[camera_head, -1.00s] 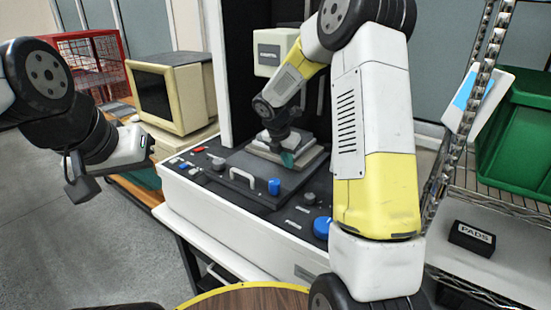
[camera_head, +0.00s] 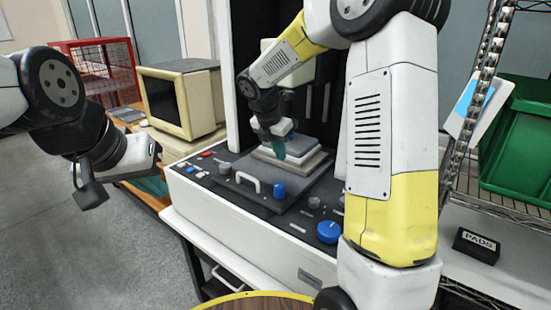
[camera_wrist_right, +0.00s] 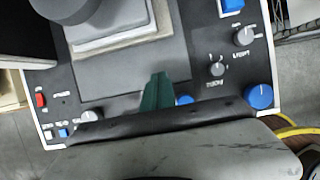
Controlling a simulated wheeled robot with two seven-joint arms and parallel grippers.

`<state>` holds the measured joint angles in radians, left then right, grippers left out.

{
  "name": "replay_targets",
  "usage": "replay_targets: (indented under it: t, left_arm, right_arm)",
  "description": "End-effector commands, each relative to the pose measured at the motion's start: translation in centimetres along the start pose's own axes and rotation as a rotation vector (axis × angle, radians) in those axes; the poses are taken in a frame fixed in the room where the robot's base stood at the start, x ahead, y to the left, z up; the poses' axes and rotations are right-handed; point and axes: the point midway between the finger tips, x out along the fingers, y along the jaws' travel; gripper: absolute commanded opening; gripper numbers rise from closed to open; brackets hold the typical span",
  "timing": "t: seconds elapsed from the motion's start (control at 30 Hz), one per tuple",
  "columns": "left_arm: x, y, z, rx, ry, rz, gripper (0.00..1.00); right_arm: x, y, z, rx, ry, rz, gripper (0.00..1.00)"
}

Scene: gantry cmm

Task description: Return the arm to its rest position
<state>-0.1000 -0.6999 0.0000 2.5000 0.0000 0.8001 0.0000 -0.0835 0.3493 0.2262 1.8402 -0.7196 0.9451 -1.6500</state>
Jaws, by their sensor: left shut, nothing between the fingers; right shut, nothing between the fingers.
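My right arm (camera_head: 392,140) reaches from the lower right up and over to the machine. My right gripper (camera_head: 272,149) hangs, pointing down, in front of the light stepped block on the machine's bed. Its green fingers also show in the right wrist view (camera_wrist_right: 157,92), closed together with nothing between them, over the dark panel. I cannot tell the exact gap to the panel. My left arm comes in from the left edge, with my left gripper's pale hand (camera_head: 135,157) over the floor left of the machine. Its fingertips are not clearly visible.
The machine's control panel (camera_head: 235,197) has blue knobs (camera_head: 329,232), a pale handle and small buttons. The stepped block (camera_head: 300,162) stands behind the right gripper. An old monitor (camera_head: 180,98) and red cage stand left. A wire rack with green bin (camera_head: 520,150) and PADS box (camera_head: 476,246) stands right.

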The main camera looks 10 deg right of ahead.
Motion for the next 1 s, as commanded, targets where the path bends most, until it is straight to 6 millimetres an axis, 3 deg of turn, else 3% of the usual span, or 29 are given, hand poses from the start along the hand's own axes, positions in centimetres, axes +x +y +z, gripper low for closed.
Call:
replay_targets:
  t: [0.17, 0.27, 0.5, 0.7, 0.9, 1.0]
  left_arm:
    - [0.0, 0.0, 0.0, 0.000, 0.000, 0.000, 0.00]
    - [0.0, 0.0, 0.0, 0.000, 0.000, 0.000, 0.00]
    - [0.0, 0.0, 0.0, 0.000, 0.000, 0.000, 0.00]
    - [0.0, 0.0, 0.0, 0.000, 0.000, 0.000, 0.00]
    - [0.0, 0.0, 0.0, 0.000, 0.000, 0.000, 0.00]
    - [0.0, 0.0, 0.0, 0.000, 0.000, 0.000, 0.00]
  right_arm:
    - [-1.8, -0.9, -0.1, 0.077, 0.004, 0.010, 0.00]
    - [-4.0, -3.0, -0.4, 0.263, 0.019, 0.034, 0.00]
    - [-10.2, -10.7, -3.5, 0.993, 0.137, 0.115, 0.00]
    - [-13.7, -16.2, -7.6, 1.620, 0.323, 0.158, 0.00]
    - [-15.3, -19.5, -11.3, 2.104, 0.544, 0.149, 0.00]
    - [-15.6, -20.3, -12.5, 2.241, 0.621, 0.132, 0.00]
